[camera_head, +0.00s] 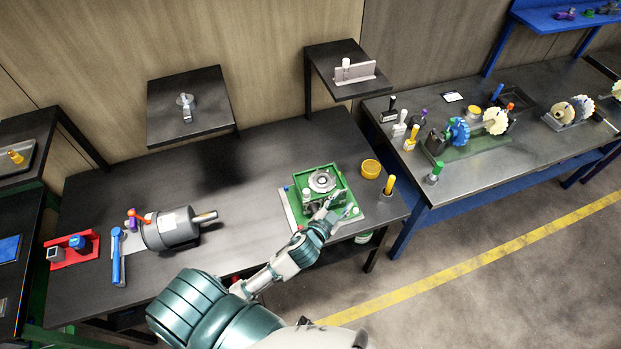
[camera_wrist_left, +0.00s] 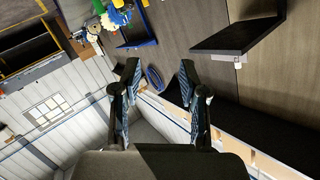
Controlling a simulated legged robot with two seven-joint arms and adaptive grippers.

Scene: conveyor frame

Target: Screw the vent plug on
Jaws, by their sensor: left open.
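A green gearbox housing (camera_head: 338,189) with a round metal flange on top sits on a green and white base plate (camera_head: 290,212) at the right of the dark table. I cannot pick out the vent plug for certain; a small white-topped piece (camera_head: 306,192) stands at the housing's left side. My left gripper (camera_head: 340,208) is at the housing's near side, its fingers partly overlapping it in the head view. I cannot tell whether they touch it. In the left wrist view the gripper (camera_wrist_left: 160,103) is open with nothing between its fingers. My right gripper is not in view.
A yellow cup (camera_head: 371,168) and a yellow-handled tool (camera_head: 389,185) stand right of the housing. The table between motor and housing is clear.

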